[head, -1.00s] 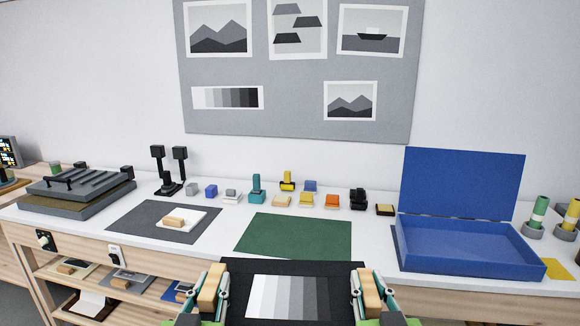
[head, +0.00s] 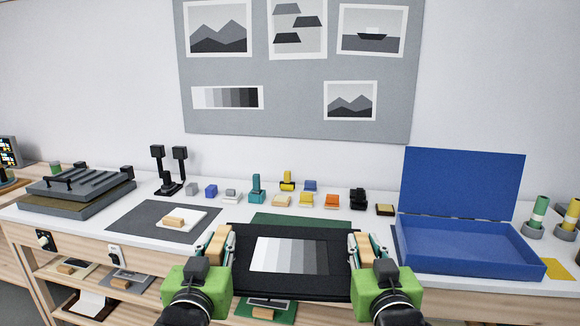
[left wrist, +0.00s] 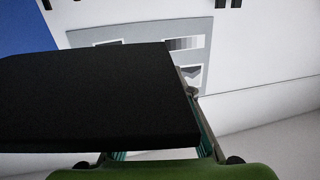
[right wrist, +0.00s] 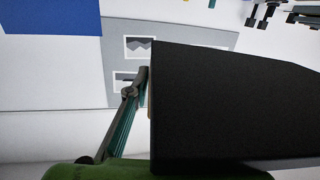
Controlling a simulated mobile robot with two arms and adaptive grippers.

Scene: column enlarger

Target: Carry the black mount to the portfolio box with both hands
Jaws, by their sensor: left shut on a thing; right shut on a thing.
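The black mount (head: 240,278), with a grey step-scale print (head: 290,256) on its face, is held level in front of the bench. My left gripper (head: 222,248) is shut on its left edge, beside a wooden block. My right gripper (head: 357,248) is shut on its right edge, also beside a wooden block. The mount's dark side fills much of the left wrist view (left wrist: 90,100) and the right wrist view (right wrist: 230,105). The blue portfolio box (head: 465,262) stands open on the bench at the right, its lid (head: 462,183) raised at the back. The inside shows no contents.
A green mat (head: 300,220) lies behind the mount, partly covered by it. A grey mat (head: 140,215) with a white card and wooden block is at the left. Several small blocks, stamps and clips line the back. Green and yellow rolls (head: 540,210) stand right of the box.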

